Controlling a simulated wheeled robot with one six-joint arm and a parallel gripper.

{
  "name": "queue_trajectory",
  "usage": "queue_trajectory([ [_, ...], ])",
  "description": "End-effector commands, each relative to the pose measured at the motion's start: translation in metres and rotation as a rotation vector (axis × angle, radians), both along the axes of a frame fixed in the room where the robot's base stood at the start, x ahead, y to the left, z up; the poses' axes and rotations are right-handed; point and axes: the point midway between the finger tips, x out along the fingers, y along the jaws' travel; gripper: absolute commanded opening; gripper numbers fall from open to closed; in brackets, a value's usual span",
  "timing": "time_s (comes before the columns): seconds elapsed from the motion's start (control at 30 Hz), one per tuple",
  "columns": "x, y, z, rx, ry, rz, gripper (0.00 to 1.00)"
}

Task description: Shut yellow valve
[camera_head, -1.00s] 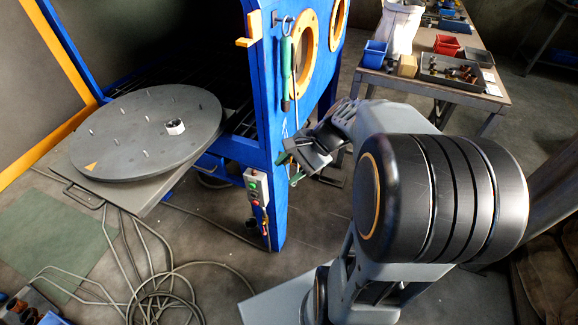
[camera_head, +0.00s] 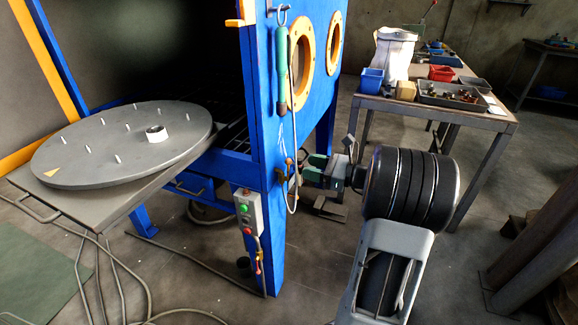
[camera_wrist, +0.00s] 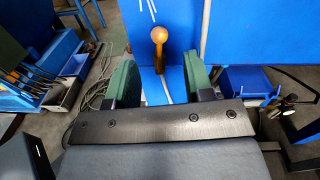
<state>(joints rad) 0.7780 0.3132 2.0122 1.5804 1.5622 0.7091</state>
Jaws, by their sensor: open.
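A yellow-orange lever with a rounded end, which looks like the yellow valve's handle (camera_wrist: 160,36), stands on the blue panel in the wrist view. In the head view, a small brassy fitting (camera_head: 289,165) on the blue cabinet's side, partly covered by a hose, appears to be the same valve. My gripper (camera_wrist: 160,68) is open, with its green-padded fingers left and right of the lever's line. The lever shows in the gap, ahead of the fingers; contact is not visible. In the head view my gripper (camera_head: 308,172) points left at the cabinet side, close to the fitting.
The blue cabinet (camera_head: 262,130) carries a control box (camera_head: 248,215), a hanging green-handled tool (camera_head: 282,80) and a pale hose. A round turntable (camera_head: 110,160) stands at left. A workbench (camera_head: 435,108) with bins stands behind at right. Floor between cabinet and bench is mostly clear.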

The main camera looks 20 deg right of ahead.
Motion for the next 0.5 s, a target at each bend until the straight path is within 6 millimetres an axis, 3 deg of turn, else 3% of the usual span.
queue_trajectory([
  [0.2, 0.028, 0.029, -0.002, -0.002, -0.001, 0.005, 0.48],
  [0.5, 0.049, 0.050, -0.001, -0.002, 0.000, 0.003, 0.48],
])
